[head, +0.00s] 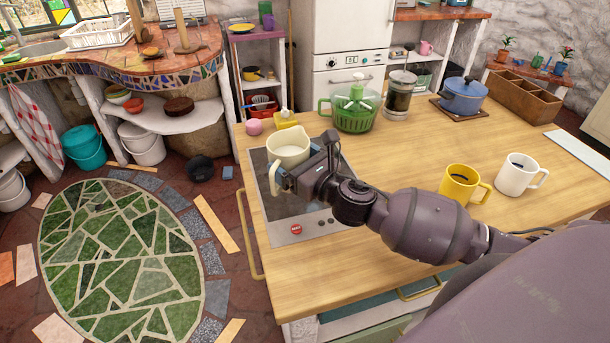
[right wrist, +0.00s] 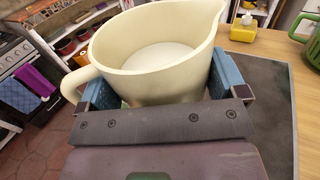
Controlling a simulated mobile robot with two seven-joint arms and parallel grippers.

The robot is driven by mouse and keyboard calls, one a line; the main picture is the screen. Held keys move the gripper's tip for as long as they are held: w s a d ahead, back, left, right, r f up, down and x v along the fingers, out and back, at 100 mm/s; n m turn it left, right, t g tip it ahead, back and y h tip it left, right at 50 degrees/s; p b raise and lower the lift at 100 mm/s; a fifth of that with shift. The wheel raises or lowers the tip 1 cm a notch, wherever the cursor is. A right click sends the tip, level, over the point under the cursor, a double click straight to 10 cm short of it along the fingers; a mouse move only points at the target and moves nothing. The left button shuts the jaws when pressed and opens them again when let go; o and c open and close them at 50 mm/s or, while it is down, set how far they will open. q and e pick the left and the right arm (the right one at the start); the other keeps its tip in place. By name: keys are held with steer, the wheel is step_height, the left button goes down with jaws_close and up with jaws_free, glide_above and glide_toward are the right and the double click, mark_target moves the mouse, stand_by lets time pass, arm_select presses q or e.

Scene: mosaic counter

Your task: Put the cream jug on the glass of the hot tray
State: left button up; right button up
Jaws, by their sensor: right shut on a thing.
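The cream jug (head: 288,147) is over the left part of the hot tray (head: 318,229), upright or nearly so. My right gripper (head: 300,170) is shut on the jug. In the right wrist view the jug (right wrist: 165,60) sits between the blue finger pads of my gripper (right wrist: 165,88), with its handle at left and its spout at upper right. The tray's dark glass shows beside the jug in the right wrist view (right wrist: 270,90). The jug's base is hidden, so I cannot tell whether it touches the glass. My left gripper is not in view.
Behind the tray stand a pink pot (head: 254,127), a yellow dispenser (head: 286,119), a green-based spinner (head: 354,108) and a French press (head: 399,95). A yellow mug (head: 460,184) and a white mug (head: 515,175) stand to the right. The wooden counter (head: 400,155) between is clear.

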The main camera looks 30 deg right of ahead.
steer(key=w+d+r+n+g+y+b, duration=0.25)
steer(key=w+d+r+y+b, duration=0.35)
steer(key=d+r, duration=0.5)
steer(key=shift+n+h, duration=0.35)
steer(key=shift+h, duration=0.25)
steer(key=f, duration=1.3)
steer(key=w+d+f, duration=0.1)
steer(key=f, duration=0.6)
steer(key=shift+d+f, duration=0.1)
steer(key=shift+f, duration=0.2)
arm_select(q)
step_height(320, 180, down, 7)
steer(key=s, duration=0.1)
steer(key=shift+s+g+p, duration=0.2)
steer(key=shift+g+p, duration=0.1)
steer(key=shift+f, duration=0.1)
arm_select(e)
steer(key=shift+f, duration=0.1)
